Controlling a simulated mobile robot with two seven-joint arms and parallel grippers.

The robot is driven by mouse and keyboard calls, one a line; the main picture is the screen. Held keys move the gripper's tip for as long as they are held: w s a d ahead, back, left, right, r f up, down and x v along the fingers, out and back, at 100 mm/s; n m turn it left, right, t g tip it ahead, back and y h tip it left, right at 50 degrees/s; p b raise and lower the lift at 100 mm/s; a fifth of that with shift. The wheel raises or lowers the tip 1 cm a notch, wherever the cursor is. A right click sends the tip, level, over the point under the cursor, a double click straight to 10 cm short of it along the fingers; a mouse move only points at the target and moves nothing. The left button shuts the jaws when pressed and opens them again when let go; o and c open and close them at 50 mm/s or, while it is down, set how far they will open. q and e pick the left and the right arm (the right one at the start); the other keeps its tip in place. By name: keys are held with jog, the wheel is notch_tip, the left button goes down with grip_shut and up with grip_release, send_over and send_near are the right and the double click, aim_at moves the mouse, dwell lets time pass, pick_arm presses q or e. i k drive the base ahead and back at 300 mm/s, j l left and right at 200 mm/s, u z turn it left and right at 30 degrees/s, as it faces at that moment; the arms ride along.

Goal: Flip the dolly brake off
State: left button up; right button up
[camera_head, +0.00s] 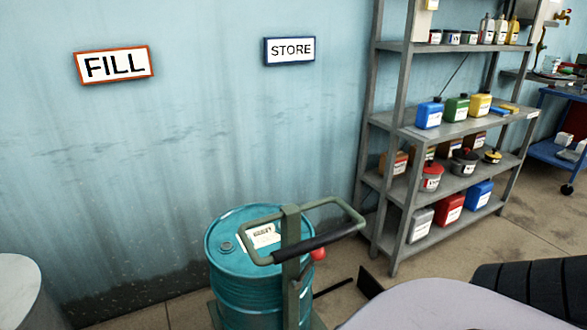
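A teal drum (235,270) stands upright near the wall, with a white label and a cap on its lid. A green-grey dolly frame (291,265) rises in front of it, with a looped handle (335,204) that has a black grip (318,243). A red knob (319,254) shows just under the grip, right of the upright; I cannot tell whether it is the brake. The dolly's wheels are out of view below. Neither of my grippers is in view.
A grey shelf rack (398,190) with cans and bottles stands at the right. A blue cart (556,152) is farther right. The wall carries a FILL sign (114,66) and a STORE sign (290,50). A dark bar (333,288) lies low, right of the drum.

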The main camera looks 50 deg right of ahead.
aim_at(318, 255)
jog(key=z, duration=1.7)
